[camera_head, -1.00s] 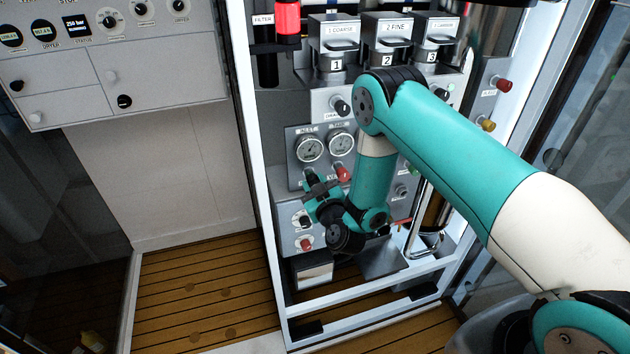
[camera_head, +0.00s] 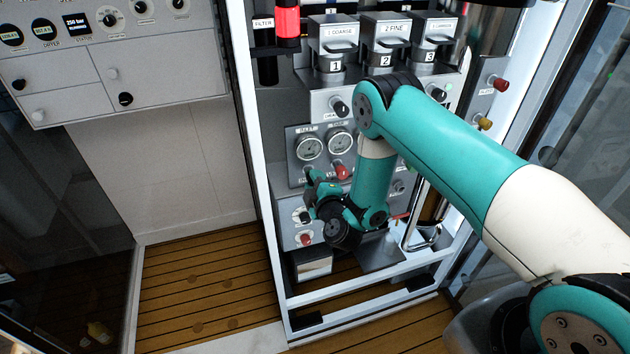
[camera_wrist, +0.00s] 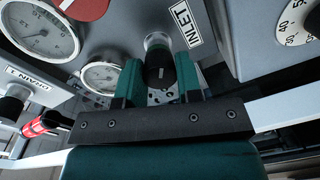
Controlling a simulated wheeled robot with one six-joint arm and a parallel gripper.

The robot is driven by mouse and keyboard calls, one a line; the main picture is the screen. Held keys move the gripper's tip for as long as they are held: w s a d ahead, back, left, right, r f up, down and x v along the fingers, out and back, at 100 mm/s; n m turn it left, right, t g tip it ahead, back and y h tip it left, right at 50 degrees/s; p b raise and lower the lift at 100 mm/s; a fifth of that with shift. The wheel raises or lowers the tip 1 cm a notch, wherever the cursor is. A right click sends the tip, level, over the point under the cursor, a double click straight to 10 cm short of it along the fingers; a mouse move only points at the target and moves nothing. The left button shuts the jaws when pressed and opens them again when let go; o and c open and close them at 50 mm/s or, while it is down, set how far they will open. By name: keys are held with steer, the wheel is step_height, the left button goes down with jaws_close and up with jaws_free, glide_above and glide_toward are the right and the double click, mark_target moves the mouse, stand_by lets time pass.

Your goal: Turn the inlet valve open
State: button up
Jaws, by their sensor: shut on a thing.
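The inlet valve is a black knob (camera_wrist: 159,66) with a white line on its face, beside the INLET label (camera_wrist: 188,25) in the wrist view. My gripper (camera_wrist: 158,80) has its two teal fingers on either side of the knob and is shut on it. In the head view my gripper (camera_head: 313,182) is at the lower left of the panel, below the gauges, and the inlet knob is hidden there behind it. I cannot tell from the line how far the valve is turned.
Two round gauges (camera_head: 309,146) sit just above my gripper. A red knob (camera_head: 341,171) is close on its right. A black knob (camera_head: 305,217) and another red knob (camera_head: 305,239) are below. A white frame post (camera_head: 262,160) stands to the left.

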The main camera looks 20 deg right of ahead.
steer(key=shift+s+f+n, duration=0.1)
steer(key=shift+f+n, duration=0.1)
steer(key=shift+n, duration=0.4)
steer(key=o, duration=0.9)
steer(key=shift+d+r, duration=0.1)
steer(key=shift+r, duration=0.05)
steer(key=shift+o, duration=0.2)
